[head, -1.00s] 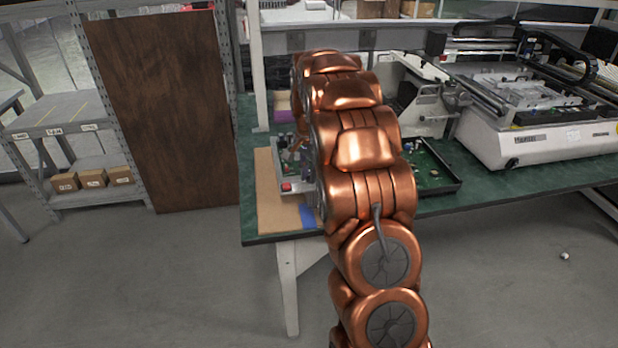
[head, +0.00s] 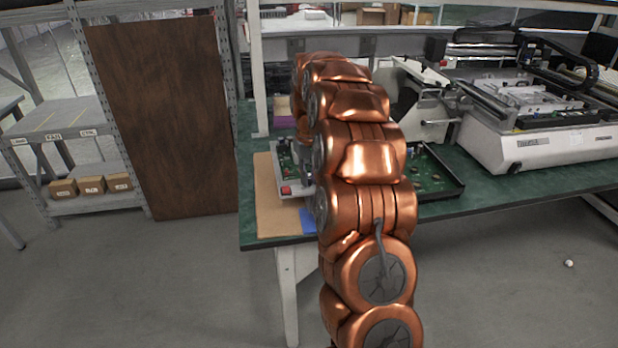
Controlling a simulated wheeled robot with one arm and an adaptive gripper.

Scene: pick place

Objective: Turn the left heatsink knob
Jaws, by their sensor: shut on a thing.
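A light grey fixture (head: 302,190) with a green circuit board (head: 287,160) and a red button at its front left corner lies on the table's left part. My copper arm covers its right side. My gripper (head: 305,152) shows only as a small dark grey part beside the arm, low over the board. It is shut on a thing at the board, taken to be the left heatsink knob. The knob itself is too small and too hidden to make out, and so is how far it is turned.
The fixture stands on a green table (head: 450,205) with a brown mat (head: 275,218) at its front left. A black tray (head: 440,190) with a green board lies right of my arm. A white machine (head: 540,145) fills the right. A purple-fronted bin (head: 283,124) stands behind.

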